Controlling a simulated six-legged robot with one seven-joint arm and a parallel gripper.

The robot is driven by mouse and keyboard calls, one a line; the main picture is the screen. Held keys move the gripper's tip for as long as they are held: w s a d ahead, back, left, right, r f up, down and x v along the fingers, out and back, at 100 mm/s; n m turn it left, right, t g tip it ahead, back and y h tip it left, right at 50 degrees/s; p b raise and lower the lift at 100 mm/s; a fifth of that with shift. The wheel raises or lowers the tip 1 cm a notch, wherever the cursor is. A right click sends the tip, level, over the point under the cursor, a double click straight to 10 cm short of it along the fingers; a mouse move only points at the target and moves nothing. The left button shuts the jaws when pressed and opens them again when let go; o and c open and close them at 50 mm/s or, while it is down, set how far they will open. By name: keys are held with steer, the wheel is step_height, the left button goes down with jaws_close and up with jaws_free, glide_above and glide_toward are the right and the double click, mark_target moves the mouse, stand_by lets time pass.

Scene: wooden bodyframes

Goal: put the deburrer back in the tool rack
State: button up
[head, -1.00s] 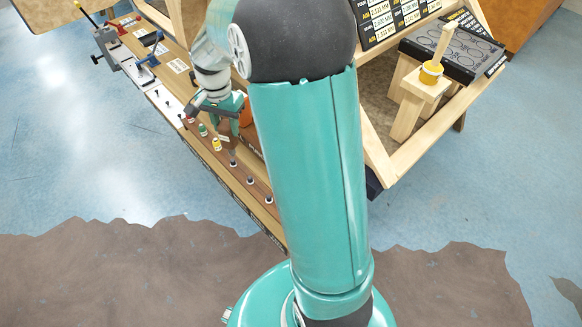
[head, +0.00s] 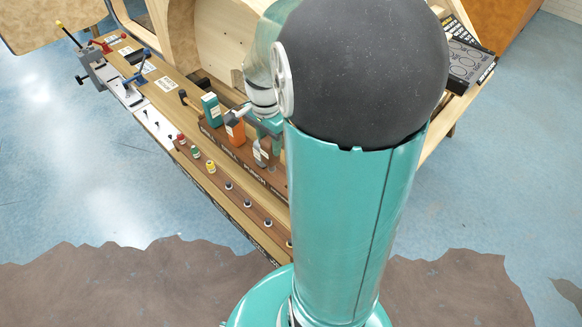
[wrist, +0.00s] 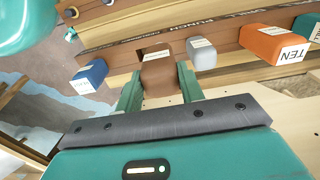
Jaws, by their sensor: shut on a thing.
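My gripper (wrist: 159,86) is shut on a brown, block-shaped handle (wrist: 158,72) with a small pale label, which I take to be the deburrer. The label is too small to read. The tool rack (wrist: 108,62) is a brown wooden strip with white lettering, right beyond the handle in the wrist view. The handle overlaps the rack there, and I cannot tell whether the tool is in a slot. In the head view the rack (head: 232,156) runs along the bench. My gripper (head: 270,128) is over its right part there, mostly hidden by my arm.
In the wrist view a grey handle (wrist: 201,53) and an orange handle (wrist: 273,44) stand right of the held one, and a blue handle (wrist: 90,75) stands left. In the head view a teal block (head: 211,108) stands at the rack's far end.

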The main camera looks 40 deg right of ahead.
steer(key=s+d+f, duration=0.3)
steer(key=s+f, duration=0.2)
steer(key=f, duration=0.4)
steer(key=shift+d, duration=0.15)
steer(key=shift+f, duration=0.5)
steer(key=o, duration=1.2)
